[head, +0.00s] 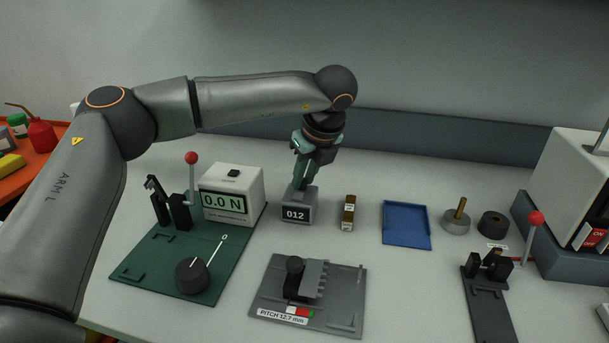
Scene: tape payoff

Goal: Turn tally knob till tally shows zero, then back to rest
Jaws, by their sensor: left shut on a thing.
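The tally (297,213) is a small grey box on the table with a dark display that reads 012. My left gripper (302,184) points down onto the top of the tally from above. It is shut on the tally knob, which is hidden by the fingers. My left arm reaches in from the left and arches over the table. My right gripper is not in view.
Left of the tally stand a white force gauge (236,182) reading 0.0 N and a green plate (150,262) with a black dial. A grey pitch fixture (345,300) lies in front. A blue tray (406,226) and a red-knobbed lever (536,219) are at right.

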